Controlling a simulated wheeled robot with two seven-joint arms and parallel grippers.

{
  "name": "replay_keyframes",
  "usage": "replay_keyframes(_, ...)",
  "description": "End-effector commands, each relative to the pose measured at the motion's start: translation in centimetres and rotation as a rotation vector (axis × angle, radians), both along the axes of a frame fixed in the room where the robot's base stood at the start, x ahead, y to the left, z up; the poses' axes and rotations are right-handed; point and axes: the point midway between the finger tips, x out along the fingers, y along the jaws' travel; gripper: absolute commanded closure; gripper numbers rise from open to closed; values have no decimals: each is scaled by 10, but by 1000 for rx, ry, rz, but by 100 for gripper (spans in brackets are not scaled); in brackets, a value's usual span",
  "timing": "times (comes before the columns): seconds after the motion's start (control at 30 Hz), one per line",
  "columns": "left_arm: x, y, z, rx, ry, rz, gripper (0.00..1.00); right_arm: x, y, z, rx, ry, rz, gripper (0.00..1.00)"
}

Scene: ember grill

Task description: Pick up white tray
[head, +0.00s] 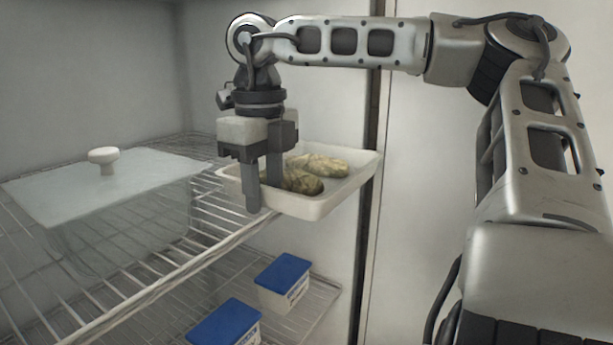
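The white tray (335,198) is a shallow rectangular dish at the far right end of the upper wire shelf, by its front edge. Several mottled greenish-brown food pieces (325,164) lie in it. My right gripper (263,198) points down at the tray's left end. One finger is in front of the rim and the other over the inside, with a small gap between them. I cannot tell whether they press on the rim. The gripper hides part of the tray and of the food. My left gripper is not in view.
A clear lidded container (135,189) with a white knob stands on the upper shelf (150,290) at left. Two blue-lidded tubs (282,285) (225,325) stand on the lower shelf. A pale wall with a dark vertical seam (370,110) is close behind the tray's right end.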

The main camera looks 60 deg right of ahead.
Motion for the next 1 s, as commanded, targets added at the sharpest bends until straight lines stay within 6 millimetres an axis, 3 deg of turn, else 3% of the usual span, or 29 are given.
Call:
replay_keyframes(0.13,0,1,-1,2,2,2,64,0,0,0,0,0,0,71)
replay_keyframes(0.23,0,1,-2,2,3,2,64,0,0,0,0,1,0,98)
replay_keyframes(0.27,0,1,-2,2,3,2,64,0,0,0,-1,1,0,100)
replay_keyframes(0.73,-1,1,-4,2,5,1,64,0,0,5,0,0,0,100)
replay_keyframes(1.0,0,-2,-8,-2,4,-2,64,1,1,29,1,-3,0,100)
